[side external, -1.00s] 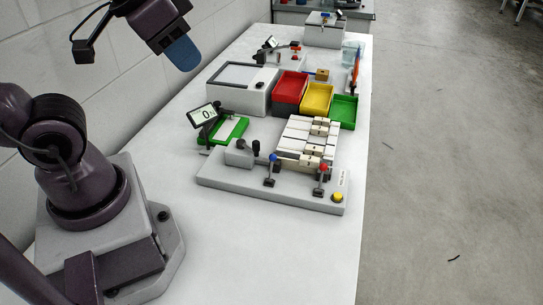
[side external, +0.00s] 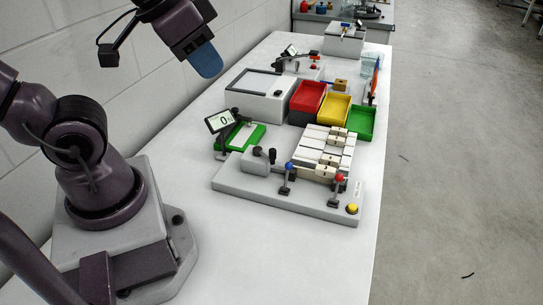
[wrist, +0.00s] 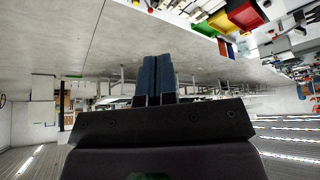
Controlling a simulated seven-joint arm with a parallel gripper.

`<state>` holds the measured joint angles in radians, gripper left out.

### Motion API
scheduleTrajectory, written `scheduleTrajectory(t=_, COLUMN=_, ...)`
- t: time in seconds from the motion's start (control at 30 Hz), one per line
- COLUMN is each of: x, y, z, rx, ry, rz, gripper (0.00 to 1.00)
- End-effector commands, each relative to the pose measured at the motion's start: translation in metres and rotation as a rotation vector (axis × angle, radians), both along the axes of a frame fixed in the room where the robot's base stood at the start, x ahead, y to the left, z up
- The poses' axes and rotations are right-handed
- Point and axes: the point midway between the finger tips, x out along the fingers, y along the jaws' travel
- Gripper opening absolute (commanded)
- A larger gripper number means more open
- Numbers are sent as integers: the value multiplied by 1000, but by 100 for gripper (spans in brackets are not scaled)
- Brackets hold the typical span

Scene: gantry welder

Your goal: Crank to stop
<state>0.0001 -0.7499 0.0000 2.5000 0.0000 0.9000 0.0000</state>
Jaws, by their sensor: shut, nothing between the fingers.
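The gantry welder fixture is a grey base plate (side external: 300,208) on the white bench in the side external view. At its left end a grey block (side external: 255,163) carries a black crank knob (side external: 272,156). A blue-topped lever (side external: 289,168), a red-topped lever (side external: 339,180) and a yellow button (side external: 352,208) stand along its front. Cream slats and blocks (side external: 325,150) lie behind. My gripper (side external: 208,64) is high above the bench, left of and well clear of the fixture. Its blue fingers (wrist: 152,80) are together and empty in the wrist view.
A small display (side external: 222,120) reading 0 stands by a green tray (side external: 248,136). Red (side external: 309,96), yellow (side external: 335,108) and green (side external: 361,121) bins and a grey box (side external: 258,98) stand behind the fixture. The bench front is clear. A wall runs along the left.

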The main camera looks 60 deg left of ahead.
Motion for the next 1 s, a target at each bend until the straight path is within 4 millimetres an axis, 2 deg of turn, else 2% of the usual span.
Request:
scheduleTrajectory(t=0.2, x=0, y=0, z=0, rx=0, ry=0, rz=0, gripper=0)
scheduleTrajectory(t=0.3, x=0, y=-2, z=-1, rx=0, ry=7, rz=-10, gripper=23)
scheduleTrajectory(t=0.4, x=4, y=-5, z=-12, rx=-10, ry=64, rz=-27, gripper=44)
scheduleTrajectory(t=0.57, x=26, y=-4, z=-38, rx=-80, ry=223, rz=8, gripper=44)
scheduleTrajectory(t=0.67, x=45, y=0, z=-57, rx=-159, ry=330, rz=168, gripper=44)
scheduleTrajectory(t=0.77, x=65, y=8, z=-79, rx=-224, ry=422, rz=413, gripper=44)
scheduleTrajectory(t=0.9, x=93, y=28, z=-112, rx=-280, ry=495, rz=873, gripper=44)
scheduleTrajectory(t=1.0, x=111, y=45, z=-130, rx=-308, ry=478, rz=1243, gripper=44)
